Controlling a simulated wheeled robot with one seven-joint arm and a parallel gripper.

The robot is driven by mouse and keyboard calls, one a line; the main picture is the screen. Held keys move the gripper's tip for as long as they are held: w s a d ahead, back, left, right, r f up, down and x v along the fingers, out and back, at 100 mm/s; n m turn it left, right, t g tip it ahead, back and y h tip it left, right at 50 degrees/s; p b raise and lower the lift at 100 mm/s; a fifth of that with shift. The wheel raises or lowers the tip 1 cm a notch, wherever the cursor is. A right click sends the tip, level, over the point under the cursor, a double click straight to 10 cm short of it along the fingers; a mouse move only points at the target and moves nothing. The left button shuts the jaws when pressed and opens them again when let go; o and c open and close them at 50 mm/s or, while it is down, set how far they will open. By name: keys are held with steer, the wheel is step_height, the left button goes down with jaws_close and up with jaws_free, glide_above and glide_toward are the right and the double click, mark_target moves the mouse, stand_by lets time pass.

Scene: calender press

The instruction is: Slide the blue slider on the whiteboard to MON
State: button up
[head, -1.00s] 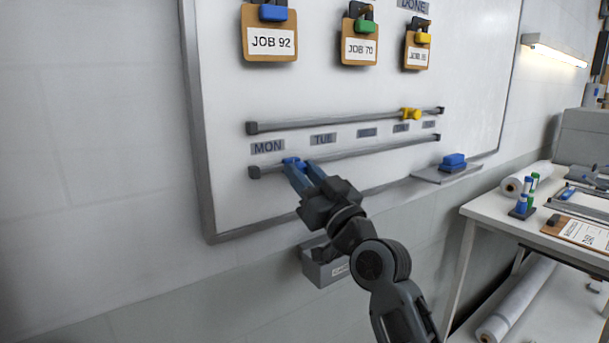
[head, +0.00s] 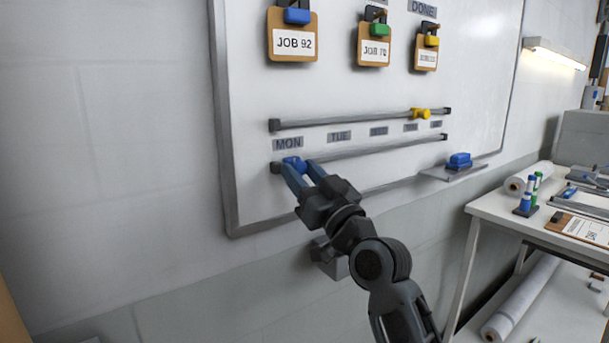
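The whiteboard (head: 250,95) carries two dark horizontal rails. The blue slider (head: 294,162) sits on the lower rail (head: 375,151), near its left end and just below the MON label (head: 288,143). My gripper (head: 298,167) has its blue fingers on either side of the blue slider, seemingly closed on it; the exact contact is too small to see. The TUE label (head: 339,136) is to the right of the gripper.
A yellow slider (head: 420,114) is on the upper rail (head: 350,121). Clipboards hang above. A ledge (head: 453,174) with a blue eraser (head: 459,160) is at the board's lower right. A table (head: 490,208) stands at right.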

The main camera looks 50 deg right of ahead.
steer(key=o, duration=0.3)
steer(key=b+v, duration=0.3)
steer(key=v, duration=0.4)
steer(key=shift+s+f, duration=0.2)
steer(key=shift+s, duration=0.15)
steer(key=shift+a, duration=0.1)
